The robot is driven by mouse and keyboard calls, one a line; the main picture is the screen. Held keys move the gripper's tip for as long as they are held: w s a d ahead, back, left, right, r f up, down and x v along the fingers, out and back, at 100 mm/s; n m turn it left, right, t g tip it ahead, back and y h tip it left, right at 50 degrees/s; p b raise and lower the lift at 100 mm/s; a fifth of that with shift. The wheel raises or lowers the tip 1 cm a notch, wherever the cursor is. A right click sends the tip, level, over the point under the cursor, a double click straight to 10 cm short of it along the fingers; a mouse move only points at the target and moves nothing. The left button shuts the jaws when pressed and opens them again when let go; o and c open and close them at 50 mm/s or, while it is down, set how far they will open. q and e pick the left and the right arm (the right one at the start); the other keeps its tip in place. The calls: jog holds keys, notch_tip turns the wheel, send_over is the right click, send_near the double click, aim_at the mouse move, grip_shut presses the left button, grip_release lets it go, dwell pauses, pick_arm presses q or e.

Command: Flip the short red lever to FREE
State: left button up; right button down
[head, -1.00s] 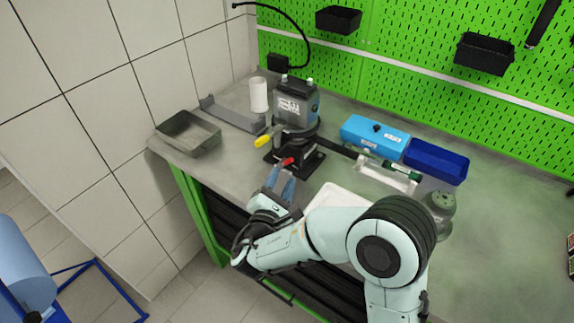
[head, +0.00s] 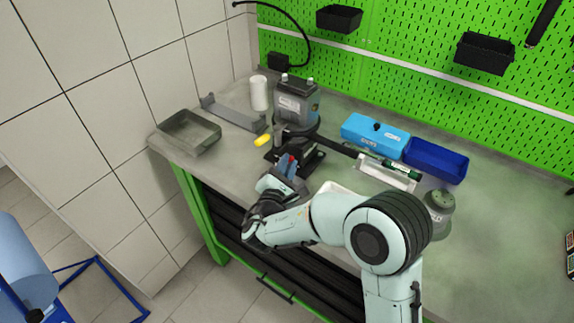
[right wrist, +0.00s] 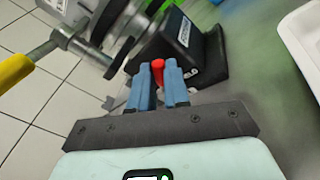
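The short red lever (head: 291,158) sits low on the front of the dark pump unit (head: 297,103). It also shows in the right wrist view (right wrist: 157,72), between the blue fingertips. My right gripper (head: 288,166) reaches the lever from the front. In the right wrist view its fingers (right wrist: 160,84) stand close together with the lever's red end in the narrow gap, and they look shut on it. The fingers hide the lever's lower part. No FREE marking is readable. My left gripper is not in view.
A yellow handle (head: 262,140) sticks out left of the lever. A grey tray (head: 188,147) is at the bench's left end. A blue case (head: 374,136), a dark blue bin (head: 436,160) and a grey-green canister (head: 438,208) stand to the right. A white tray (right wrist: 300,45) lies near the gripper.

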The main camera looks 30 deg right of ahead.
aim_at(285, 148)
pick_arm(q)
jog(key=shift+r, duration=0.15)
pick_arm(e)
jog(key=shift+r, duration=0.1)
jog(key=shift+w+a+r+n+p, duration=0.1)
jog(key=shift+w+r+n+p, duration=0.1)
jog(key=shift+n+p, duration=0.45)
jog(key=shift+r+p, duration=0.15)
jog(key=shift+p, duration=0.3)
jog(key=n+p, duration=0.1)
jog(key=w+n+g+p, duration=0.1)
jog(key=n+p, duration=0.1)
jog(key=p, duration=0.1)
jog(key=shift+w+a+r+y, duration=0.2)
jog(key=shift+a+r+y, duration=0.1)
jog(key=shift+r+y, duration=0.1)
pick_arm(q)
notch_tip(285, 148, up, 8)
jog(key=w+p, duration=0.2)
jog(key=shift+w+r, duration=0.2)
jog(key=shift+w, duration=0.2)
pick_arm(e)
jog(key=shift+w+a+f+n+g, duration=0.15)
jog(key=shift+w+n+g, duration=0.15)
jog(key=shift+n+g, duration=0.5)
jog(key=c, duration=1.1)
grip_release()
